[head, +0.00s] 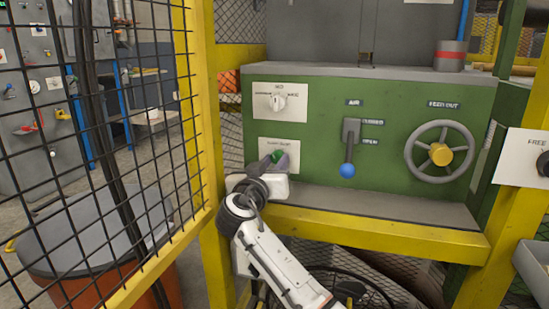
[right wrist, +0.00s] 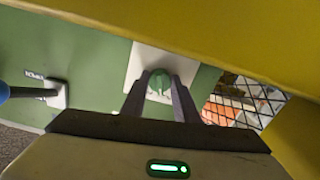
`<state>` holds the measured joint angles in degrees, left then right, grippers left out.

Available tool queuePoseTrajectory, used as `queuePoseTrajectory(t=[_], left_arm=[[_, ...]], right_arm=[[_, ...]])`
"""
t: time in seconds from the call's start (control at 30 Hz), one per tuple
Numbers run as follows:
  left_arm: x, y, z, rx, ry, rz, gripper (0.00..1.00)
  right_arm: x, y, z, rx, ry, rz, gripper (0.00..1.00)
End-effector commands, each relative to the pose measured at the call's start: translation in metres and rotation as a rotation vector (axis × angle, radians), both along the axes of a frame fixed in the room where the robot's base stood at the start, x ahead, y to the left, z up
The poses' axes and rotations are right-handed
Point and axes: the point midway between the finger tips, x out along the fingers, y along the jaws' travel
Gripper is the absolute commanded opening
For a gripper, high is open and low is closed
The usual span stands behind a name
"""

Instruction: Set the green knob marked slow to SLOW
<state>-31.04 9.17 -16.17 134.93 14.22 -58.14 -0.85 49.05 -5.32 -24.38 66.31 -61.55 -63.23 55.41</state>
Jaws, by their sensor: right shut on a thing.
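The green knob (head: 277,156) sits on a white plate on the green machine panel, with its label mostly too small and partly hidden to read. My right gripper (head: 279,163) reaches it from below and in front. In the right wrist view the green knob (right wrist: 159,83) stands between the two fingers of my right gripper (right wrist: 160,92), which is shut on it. A pale ridge shows across the knob's face. Its exact setting cannot be told. My left gripper is in neither view.
A white knob (head: 278,102) is on a plate above. To the right are a blue-tipped lever (head: 347,170) and a handwheel (head: 440,154). A yellow rail (head: 375,230) runs below the panel, and a yellow post (head: 205,110) with mesh stands close on the left.

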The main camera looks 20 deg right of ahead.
Motion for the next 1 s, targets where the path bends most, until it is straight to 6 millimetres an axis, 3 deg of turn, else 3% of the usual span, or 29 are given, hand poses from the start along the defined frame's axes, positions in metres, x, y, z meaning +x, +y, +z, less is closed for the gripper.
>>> queuePoseTrajectory(t=[0.4,0.87,0.9,1.0], left_arm=[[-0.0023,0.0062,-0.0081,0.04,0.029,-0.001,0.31],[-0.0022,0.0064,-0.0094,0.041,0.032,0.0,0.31],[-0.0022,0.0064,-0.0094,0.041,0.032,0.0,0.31],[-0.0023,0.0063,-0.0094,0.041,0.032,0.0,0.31]], right_arm=[[-0.0009,0.0003,-0.0027,-0.124,0.091,-0.001,0.05],[-0.001,0.0003,-0.0037,-0.136,0.099,-0.001,0.05],[-0.001,0.0003,-0.0038,-0.136,0.099,-0.001,0.31],[-0.0008,0.0002,-0.0033,-0.135,0.098,-0.001,0.46]])
